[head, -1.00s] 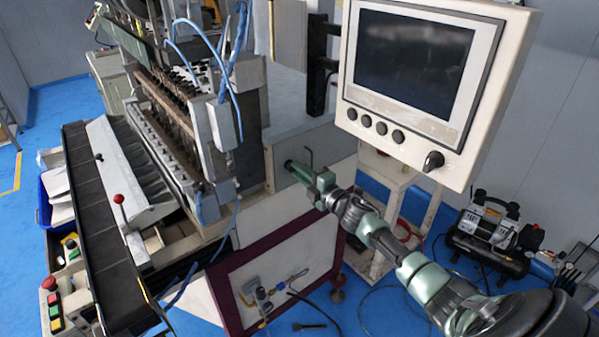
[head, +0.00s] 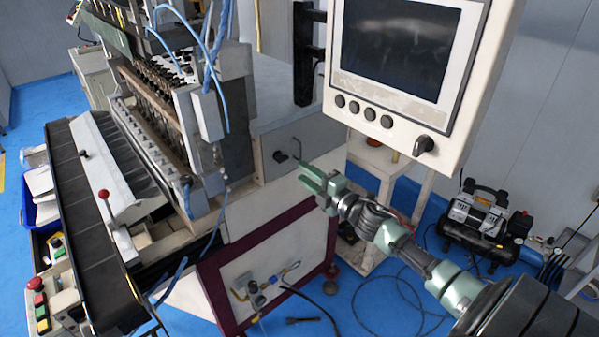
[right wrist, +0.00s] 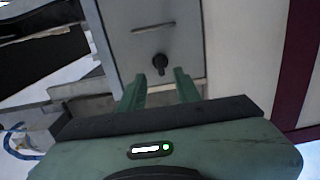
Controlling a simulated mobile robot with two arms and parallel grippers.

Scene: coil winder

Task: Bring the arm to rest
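My right gripper (head: 312,176) has green fingers and is in the middle of the head view, in front of the machine's grey panel (head: 309,137). In the right wrist view its two fingers (right wrist: 160,86) are apart with nothing between them. A dark round knob (right wrist: 160,62) on the grey panel shows just beyond the fingertips there. The knob also shows in the head view (head: 281,156), left of the fingertips and apart from them. My right arm reaches in from the lower right. My left gripper is not in view.
A control screen box (head: 410,65) hangs above and right of my right gripper. The coil winder (head: 165,130) and its long black tray (head: 85,225) stand at left. A compressor (head: 485,220) and loose cables lie on the blue floor at right.

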